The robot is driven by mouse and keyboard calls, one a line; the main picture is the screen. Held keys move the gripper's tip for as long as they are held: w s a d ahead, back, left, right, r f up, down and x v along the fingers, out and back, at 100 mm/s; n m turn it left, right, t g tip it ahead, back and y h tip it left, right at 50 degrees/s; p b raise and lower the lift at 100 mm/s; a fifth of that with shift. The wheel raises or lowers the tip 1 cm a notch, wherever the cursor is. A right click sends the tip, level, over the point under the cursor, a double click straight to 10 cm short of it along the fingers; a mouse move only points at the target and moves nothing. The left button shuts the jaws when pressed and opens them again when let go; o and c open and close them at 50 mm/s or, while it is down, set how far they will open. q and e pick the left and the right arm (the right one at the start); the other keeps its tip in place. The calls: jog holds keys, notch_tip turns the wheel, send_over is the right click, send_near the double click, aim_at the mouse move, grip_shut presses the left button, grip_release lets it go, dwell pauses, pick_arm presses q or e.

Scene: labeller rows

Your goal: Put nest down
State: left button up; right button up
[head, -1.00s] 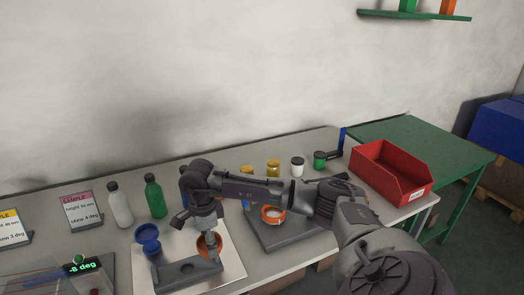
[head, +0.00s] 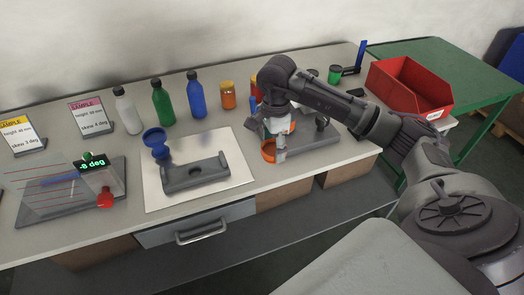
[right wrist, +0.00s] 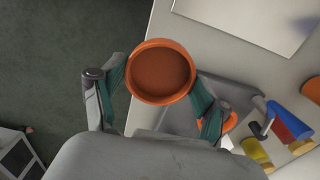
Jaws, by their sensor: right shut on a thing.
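The nest, a round orange cup (head: 268,150), is in my right gripper (head: 277,140), at the front of the table by the left end of a dark grey base plate (head: 325,142). In the right wrist view the nest (right wrist: 162,72) sits between the green finger pads of my right gripper (right wrist: 160,90), which is shut on it. Its inside is empty. I cannot tell whether it touches the table. A second orange ring (right wrist: 231,122) shows partly behind a finger there. A blue nest (head: 154,140) stands on the white mat (head: 220,190). My left gripper is not in view.
A grey cradle (head: 195,173) lies on the mat. White, green and blue bottles (head: 163,102) and an orange jar (head: 228,95) stand behind. A red bin (head: 405,90) is at right. A tilted clear gauge (head: 75,190) stands at left. The table's front edge is close to the nest.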

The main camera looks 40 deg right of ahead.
jog(key=w+f, duration=0.1)
jog(key=f, duration=0.1)
jog(key=w+a+f+p, duration=0.1)
jog(key=f, duration=0.1)
jog(key=w+a+f+p, duration=0.1)
jog(key=f, duration=0.1)
jog(key=shift+w+f, duration=0.15)
jog(key=shift+w, duration=0.1)
jog(key=shift+f+b, duration=0.3)
jog(key=shift+f, duration=0.1)
jog(key=o, duration=1.3)
